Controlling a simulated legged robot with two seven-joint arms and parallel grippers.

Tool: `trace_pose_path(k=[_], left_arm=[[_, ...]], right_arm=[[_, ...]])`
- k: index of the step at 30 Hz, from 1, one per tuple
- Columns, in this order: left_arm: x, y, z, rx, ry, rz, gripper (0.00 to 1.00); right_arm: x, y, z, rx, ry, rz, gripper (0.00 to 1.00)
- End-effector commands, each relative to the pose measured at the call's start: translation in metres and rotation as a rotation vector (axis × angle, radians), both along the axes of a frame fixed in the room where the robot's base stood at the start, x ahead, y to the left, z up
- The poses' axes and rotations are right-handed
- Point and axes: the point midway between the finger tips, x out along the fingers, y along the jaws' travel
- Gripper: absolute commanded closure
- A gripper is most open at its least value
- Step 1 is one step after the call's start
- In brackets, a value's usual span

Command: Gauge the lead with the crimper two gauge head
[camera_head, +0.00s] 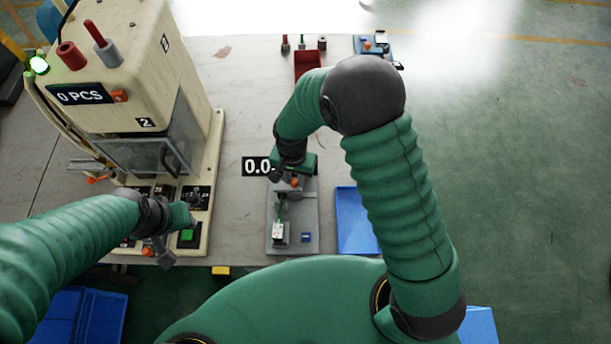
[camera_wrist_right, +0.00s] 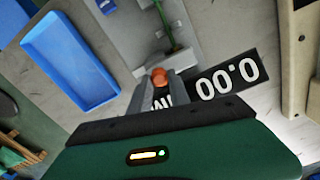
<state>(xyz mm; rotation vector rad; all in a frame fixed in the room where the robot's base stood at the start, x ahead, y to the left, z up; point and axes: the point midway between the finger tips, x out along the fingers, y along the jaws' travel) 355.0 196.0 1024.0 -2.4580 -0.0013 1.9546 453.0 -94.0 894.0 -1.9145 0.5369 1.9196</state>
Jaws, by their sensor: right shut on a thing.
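The gauge head is a grey fixture (camera_head: 307,232) on the table, with a black display (camera_head: 256,166) that reads 0.0 in the head view and 0.00 in the right wrist view (camera_wrist_right: 228,84). A green lead (camera_head: 283,207) lies along the fixture with a white block (camera_head: 278,231) at its near end; the green lead also shows in the wrist view (camera_wrist_right: 166,28). My right gripper (camera_head: 292,180) is shut on the gauge's orange knob (camera_wrist_right: 159,76), at the lead's far end. My left gripper (camera_head: 190,221) is by the crimper's front panel; its fingers are unclear.
The crimper (camera_head: 195,70) stands at the left, with a 0 PCS display (camera_head: 82,95), a number 2 label and a lit green lamp (camera_head: 39,65). A blue tray (camera_head: 354,222) lies right of the gauge. A red bin (camera_head: 307,64) stands behind it. Bare table lies between crimper and gauge.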

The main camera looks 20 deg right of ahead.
Motion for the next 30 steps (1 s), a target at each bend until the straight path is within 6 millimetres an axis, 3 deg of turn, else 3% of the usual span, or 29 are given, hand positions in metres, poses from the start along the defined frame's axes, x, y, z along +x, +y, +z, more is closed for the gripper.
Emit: trace_pose_path(k=[8, 9, 13, 23, 26, 30], left_arm=[[0.0, 0.0, -0.001, 0.0, 0.0, 0.0, 0.64], [0.0, 0.0, -0.001, 0.0, 0.0, 0.0, 0.64], [0.0, 0.0, 0.0, 0.0, 0.0, 0.0, 0.64], [0.0, 0.0, 0.0, 0.0, 0.0, 0.0, 0.64], [0.0, 0.0, -0.001, 0.0, 0.0, 0.0, 0.64], [0.0, 0.0, -0.003, 0.0, 0.0, 0.0, 0.64]], right_arm=[[-0.005, 0.008, -0.002, 0.007, 0.012, 0.005, 1.0], [-0.005, 0.009, -0.002, 0.006, 0.012, 0.005, 0.73], [-0.003, 0.008, -0.002, 0.005, 0.008, 0.003, 0.56], [0.0, 0.005, 0.001, 0.006, 0.002, 0.001, 0.55], [0.001, 0.005, 0.012, 0.007, -0.002, 0.0, 0.55], [0.002, 0.007, 0.046, 0.006, -0.006, 0.001, 0.55]])
